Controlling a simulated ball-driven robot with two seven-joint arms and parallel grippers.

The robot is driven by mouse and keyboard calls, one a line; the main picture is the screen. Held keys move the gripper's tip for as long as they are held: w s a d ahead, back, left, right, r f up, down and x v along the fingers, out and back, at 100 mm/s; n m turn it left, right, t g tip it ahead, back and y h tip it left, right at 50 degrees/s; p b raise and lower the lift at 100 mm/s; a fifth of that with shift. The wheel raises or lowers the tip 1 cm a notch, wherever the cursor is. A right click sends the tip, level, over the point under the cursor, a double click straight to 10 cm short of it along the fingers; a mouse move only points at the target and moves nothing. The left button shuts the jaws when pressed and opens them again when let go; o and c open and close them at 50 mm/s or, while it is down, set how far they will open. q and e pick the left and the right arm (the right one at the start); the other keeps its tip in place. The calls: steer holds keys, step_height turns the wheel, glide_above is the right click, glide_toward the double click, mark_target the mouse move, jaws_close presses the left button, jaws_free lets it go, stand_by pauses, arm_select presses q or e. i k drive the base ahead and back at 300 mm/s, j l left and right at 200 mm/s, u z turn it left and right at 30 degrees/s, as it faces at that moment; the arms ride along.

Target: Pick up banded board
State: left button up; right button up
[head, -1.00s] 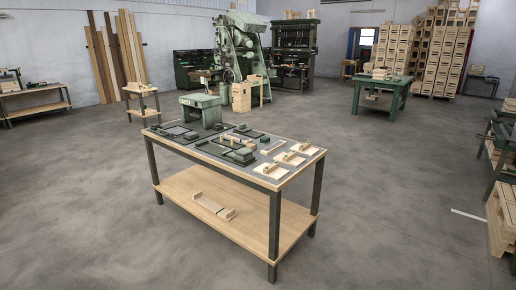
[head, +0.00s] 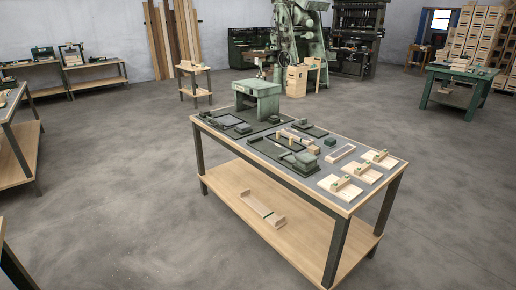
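No board with clearly visible bands can be made out at this size. A narrow pinkish board (head: 341,153) lies on the right part of the workbench top (head: 312,182). A pale wooden piece (head: 256,203) with a block at each end lies on the bench's lower shelf (head: 300,239). Three pale square boards, one of them the front board (head: 340,187), lie at the bench's right end with small blocks on them. Neither of my grippers is in view.
A green press (head: 257,97) stands at the bench's back left, with dark green fixtures (head: 299,160) before it. Side benches (head: 22,150) line the left. A green table (head: 459,80) and stacked crates (head: 478,35) stand at the back right. Open floor surrounds the bench.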

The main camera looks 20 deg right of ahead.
mark_target(299, 137)
steer(key=i+u, duration=0.35)
steer(key=i, duration=0.65)
steer(key=i+z, duration=0.35)
steer(key=i+j+z, duration=0.1)
steer(key=i+z, duration=0.25)
steer(key=i+j+z, duration=0.15)
steer(key=z, duration=0.25)
